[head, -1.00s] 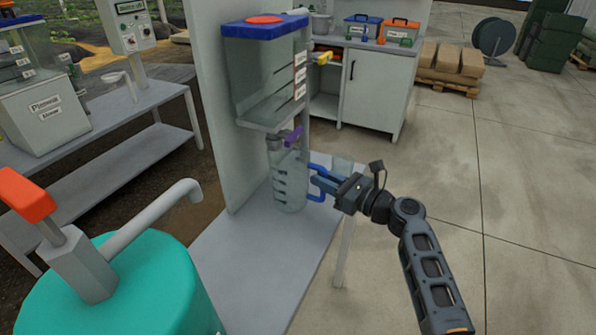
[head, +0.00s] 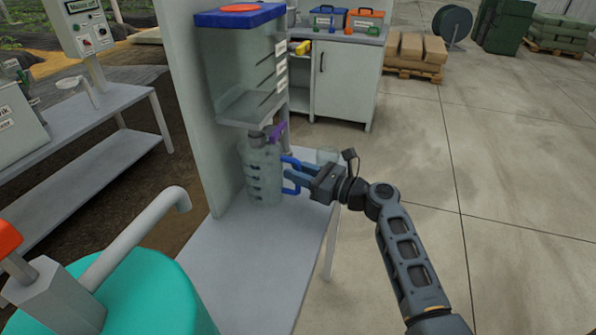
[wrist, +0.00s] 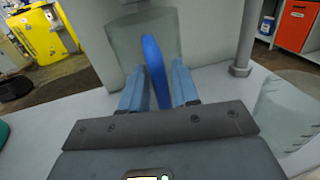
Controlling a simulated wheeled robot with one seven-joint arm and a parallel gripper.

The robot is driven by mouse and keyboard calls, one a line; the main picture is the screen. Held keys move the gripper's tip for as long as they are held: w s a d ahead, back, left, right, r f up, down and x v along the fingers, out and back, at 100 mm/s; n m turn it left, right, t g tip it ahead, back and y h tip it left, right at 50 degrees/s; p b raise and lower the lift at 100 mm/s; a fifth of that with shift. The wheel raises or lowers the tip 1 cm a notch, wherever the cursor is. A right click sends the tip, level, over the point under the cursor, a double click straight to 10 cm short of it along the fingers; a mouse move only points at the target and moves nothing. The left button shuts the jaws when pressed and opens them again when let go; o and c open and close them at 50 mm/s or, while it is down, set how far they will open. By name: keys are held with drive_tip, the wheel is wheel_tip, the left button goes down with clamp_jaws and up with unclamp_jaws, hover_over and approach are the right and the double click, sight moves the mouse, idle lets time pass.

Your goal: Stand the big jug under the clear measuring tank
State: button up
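The big jug (head: 262,180) is clear, with dark level marks and a blue handle (head: 292,178) on its right side. It looks upright, close above or on the grey stand top, below the clear measuring tank (head: 238,75) with its blue lid. The tank's grey outlet and purple valve lever (head: 276,134) are at the jug's top; their exact alignment is hard to tell. My gripper (head: 298,174) comes from the right, its blue fingers around the handle. In the wrist view the handle (wrist: 154,70) stands between the close-set fingers, in front of the jug body (wrist: 125,45).
A small clear vessel (head: 327,156) stands just behind my gripper on the stand top (head: 245,260). A pale upright panel (head: 190,100) stands left of the tank. A teal drum (head: 150,295) with a curved spout is at front left. Open floor lies right.

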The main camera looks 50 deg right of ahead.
drive_tip(key=shift+o, duration=1.3)
drive_tip(key=shift+r, duration=0.1)
drive_tip(key=s+d, duration=0.1)
drive_tip(key=s, duration=1.1)
drive_tip(key=shift+d+b, duration=0.35)
drive_tip(key=shift+d, duration=0.05)
